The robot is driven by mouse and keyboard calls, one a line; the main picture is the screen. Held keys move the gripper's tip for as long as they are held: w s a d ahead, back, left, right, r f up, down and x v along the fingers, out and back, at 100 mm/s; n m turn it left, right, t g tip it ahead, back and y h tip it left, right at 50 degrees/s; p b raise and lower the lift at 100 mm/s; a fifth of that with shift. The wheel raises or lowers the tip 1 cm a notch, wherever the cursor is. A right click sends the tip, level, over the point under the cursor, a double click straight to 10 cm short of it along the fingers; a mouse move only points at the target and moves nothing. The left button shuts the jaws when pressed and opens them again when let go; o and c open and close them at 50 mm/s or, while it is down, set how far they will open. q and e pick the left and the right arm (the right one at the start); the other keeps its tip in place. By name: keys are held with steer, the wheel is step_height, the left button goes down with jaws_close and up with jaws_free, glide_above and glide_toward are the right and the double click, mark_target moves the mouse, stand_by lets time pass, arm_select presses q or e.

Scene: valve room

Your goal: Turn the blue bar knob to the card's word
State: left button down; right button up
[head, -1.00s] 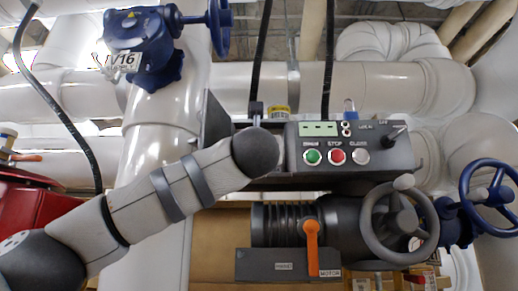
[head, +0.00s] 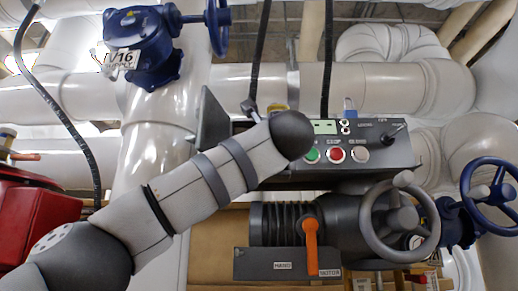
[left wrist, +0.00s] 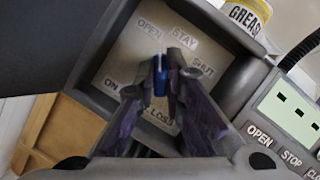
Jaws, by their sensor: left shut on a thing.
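In the left wrist view, my left gripper (left wrist: 161,86) is shut on the blue bar knob (left wrist: 160,80); only a narrow blue strip shows between the fingers. The knob stands in front of a pale dial plate (left wrist: 127,68) in a grey frame. Around it I read OPEN, STAY, SHUT, ON and a partly covered word like CLOSE. The knob's pointing direction is hard to tell. In the head view, my left arm covers the knob and gripper. I cannot make out a card with a word in either view. My right gripper is not in view.
A grey control box (head: 395,150) with green, red and white buttons and a small display (head: 325,127) sits right of my arm. Below are a lever (head: 311,245) in orange and a grey handwheel (head: 366,222). A grease can (left wrist: 247,17) stands beside the dial frame.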

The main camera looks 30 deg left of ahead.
arm_select(q)
steer(key=shift+r+n+g+y+p, duration=0.2)
steer(key=shift+n+g, duration=0.4)
steer(key=shift+n, duration=0.85)
steer(key=shift+f+n+g+y+p, duration=0.1)
steer(key=shift+n+g+p, duration=0.35)
steer(key=shift+n, duration=1)
steer(key=c, duration=1.7)
jaws_free()
steer(key=v, duration=1.2)
steer(key=shift+d+r, duration=0.15)
